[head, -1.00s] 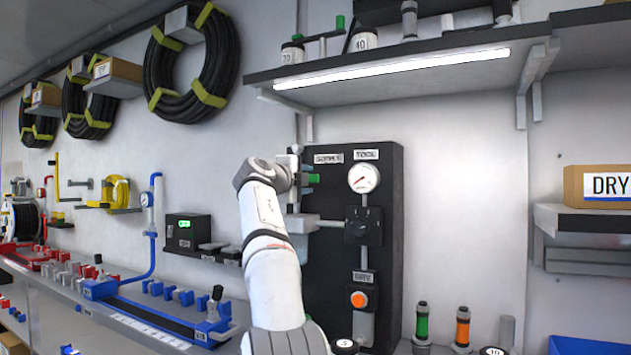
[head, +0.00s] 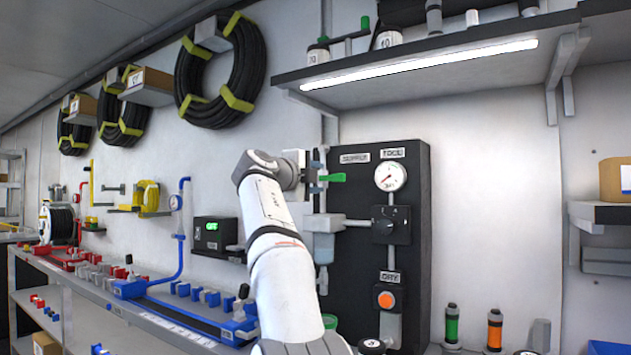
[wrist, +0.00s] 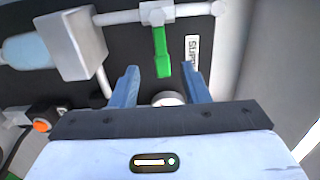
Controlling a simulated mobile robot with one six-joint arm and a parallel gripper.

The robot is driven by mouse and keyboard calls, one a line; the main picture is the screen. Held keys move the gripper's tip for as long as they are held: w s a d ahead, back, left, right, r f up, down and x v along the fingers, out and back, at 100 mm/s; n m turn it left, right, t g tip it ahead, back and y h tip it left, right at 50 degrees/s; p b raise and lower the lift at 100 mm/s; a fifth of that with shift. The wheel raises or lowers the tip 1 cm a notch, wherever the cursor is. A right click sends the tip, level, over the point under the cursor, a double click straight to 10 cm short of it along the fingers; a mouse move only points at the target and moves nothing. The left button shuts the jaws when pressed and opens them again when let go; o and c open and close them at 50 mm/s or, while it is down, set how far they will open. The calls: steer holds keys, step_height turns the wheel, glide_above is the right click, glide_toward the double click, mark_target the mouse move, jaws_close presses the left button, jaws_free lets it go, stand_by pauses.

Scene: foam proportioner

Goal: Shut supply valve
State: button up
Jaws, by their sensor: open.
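The supply valve has a green lever (head: 332,177) at the upper left of a black panel (head: 412,255), beside the SUPPLY label (head: 355,158). In the wrist view the green lever (wrist: 161,52) hangs from a white valve body on a pale pipe, pointing toward my gripper (wrist: 161,76). My gripper's two blue fingers are open, one on each side of the lever's free end. I see a gap on both sides; how deep the lever sits between them I cannot tell. In the head view my gripper (head: 316,180) is at the lever, partly hidden by my wrist.
The panel also carries a gauge (head: 390,177), a dark knob (head: 385,226) and an orange button (head: 386,300). A clear bowl (head: 324,247) hangs below the valve. A lit shelf (head: 430,68) overhangs above. A bench with blue fittings (head: 180,290) stands to the left.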

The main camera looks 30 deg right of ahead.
steer(key=s+a+f+n+y+p, duration=0.3)
steer(key=a+f+n+y+p, duration=0.25)
steer(key=a+n+p, duration=0.2)
steer(key=s+a+f+n+y+p, duration=0.35)
steer(key=a+f+n+p, duration=0.3)
steer(key=n, duration=0.25)
steer(key=s+a+f+n+g+y+p, duration=0.2)
steer(key=s+a+f+n+p, duration=0.3)
steer(key=s, duration=0.7)
steer(key=s+a+f+n+g+y+p, duration=0.2)
steer(key=s+a+f+n+y+p, duration=0.3)
steer(key=s+a+f+n, duration=0.4)
steer(key=s+a+f, duration=0.2)
steer(key=s, duration=0.2)
steer(key=shift+a+f+n+g+p, duration=0.2)
steer(key=shift+n+g+p, duration=0.15)
steer(key=shift+g+p, duration=0.05)
steer(key=shift+c, duration=0.6)
